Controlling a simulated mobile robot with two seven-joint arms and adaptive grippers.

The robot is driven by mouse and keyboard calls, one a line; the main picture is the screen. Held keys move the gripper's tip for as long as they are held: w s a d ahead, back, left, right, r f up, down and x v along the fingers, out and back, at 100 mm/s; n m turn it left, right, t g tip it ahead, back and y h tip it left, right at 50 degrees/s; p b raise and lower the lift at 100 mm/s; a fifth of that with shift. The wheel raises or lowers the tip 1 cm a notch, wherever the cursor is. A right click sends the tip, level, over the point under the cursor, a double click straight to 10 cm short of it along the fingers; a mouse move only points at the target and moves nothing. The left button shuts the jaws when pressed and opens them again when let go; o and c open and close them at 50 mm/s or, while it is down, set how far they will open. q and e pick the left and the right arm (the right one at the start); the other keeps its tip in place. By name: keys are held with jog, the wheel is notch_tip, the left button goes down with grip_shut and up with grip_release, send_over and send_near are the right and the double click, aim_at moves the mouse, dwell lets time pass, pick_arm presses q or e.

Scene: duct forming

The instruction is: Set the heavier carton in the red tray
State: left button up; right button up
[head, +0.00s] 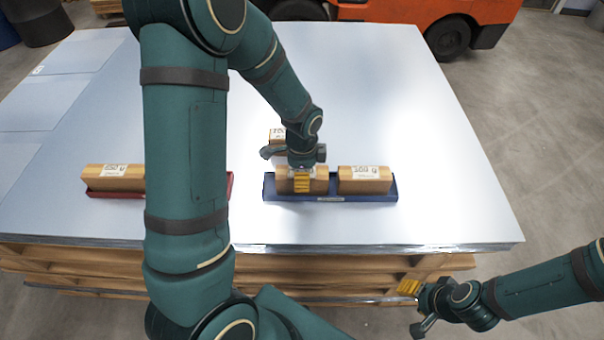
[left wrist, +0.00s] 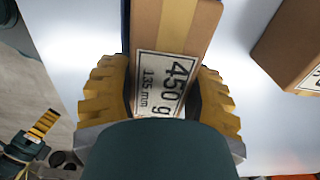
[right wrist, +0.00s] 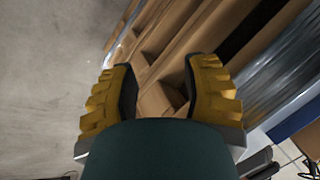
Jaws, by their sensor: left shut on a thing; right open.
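My left gripper (head: 302,182) is shut on a brown carton (head: 284,185) at the left part of the blue tray (head: 330,198). Another carton (head: 365,182) sits in the blue tray's right part. The red tray (head: 230,184) at left holds a labelled carton (head: 112,180); my left arm hides its middle. My right gripper (head: 409,288) is open and empty, beyond the table's front edge.
Another carton (head: 277,140) stands behind the gripped one, partly hidden by my arm. The pale sheet surface (head: 440,180) is clear at right and behind. It lies on a wooden pallet (head: 330,262). An orange vehicle (head: 420,12) stands beyond the far edge.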

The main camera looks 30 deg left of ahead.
pick_arm(q)
jog(key=shift+r, duration=0.15)
notch_tip(320, 180, up, 9)
jog(key=p, duration=0.7)
